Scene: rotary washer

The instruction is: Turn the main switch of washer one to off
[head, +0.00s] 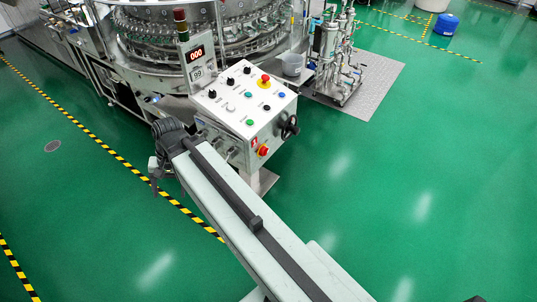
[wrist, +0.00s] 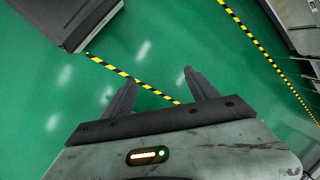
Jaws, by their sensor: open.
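The control box of the washer (head: 240,105) has a sloped white top with several knobs and buttons. A red and yellow rotary switch (head: 263,150), which looks like the main switch, sits low on its front side; its exact setting is too small to read. My gripper (wrist: 160,92) is open, with two dark fingers spread and nothing between them. In the head view my arm reaches up to the left of the box, and its dark end is left of and apart from the switch. The switch does not show in the wrist view.
A red and yellow emergency button (head: 265,81) sits on the box top, and a black handwheel (head: 290,126) sticks out on its right. The round washer (head: 200,35) stands behind. Green floor (head: 400,200) is open to the right. A grey box shape (wrist: 65,20) is at the upper left in the wrist view.

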